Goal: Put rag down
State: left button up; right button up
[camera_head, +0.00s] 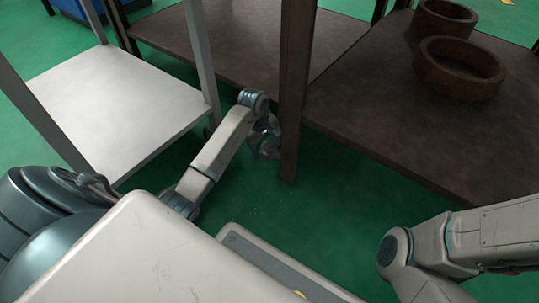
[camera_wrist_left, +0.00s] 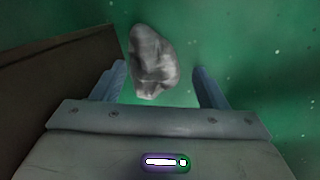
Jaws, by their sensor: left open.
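The rag (camera_wrist_left: 152,58) is a grey, crumpled lump in the left wrist view. It shows against the green floor, just ahead of and between the fingers of my left gripper (camera_wrist_left: 159,72). Those fingers stand apart, with gaps visible on both sides of the rag. I cannot tell whether the rag rests on the floor or is above it. In the head view my left gripper (camera_head: 266,146) points down beside a dark brown post, low and blurred by shadow; the rag is not clear there. My right gripper is out of view.
A pale, low shelf (camera_head: 115,92) stands at left. A brown post (camera_head: 293,90) rises close to my left gripper. Brown shelves with two round brown bowls (camera_head: 462,72) fill the upper right. Green floor (camera_head: 290,215) lies open in front.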

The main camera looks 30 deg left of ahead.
pick_arm(q)
jog(key=shift+f, duration=0.1)
jog(key=shift+c, duration=0.2)
jog(key=c, duration=1.1)
jog(key=shift+r+p, duration=0.5)
jog(key=shift+p, duration=0.2)
jog(key=s+p, duration=0.2)
jog(key=s+r+p, duration=0.1)
jog(key=s+p, duration=0.1)
jog(key=shift+a, duration=0.2)
notch_tip(320, 180, up, 13)
jog(key=p, duration=0.8)
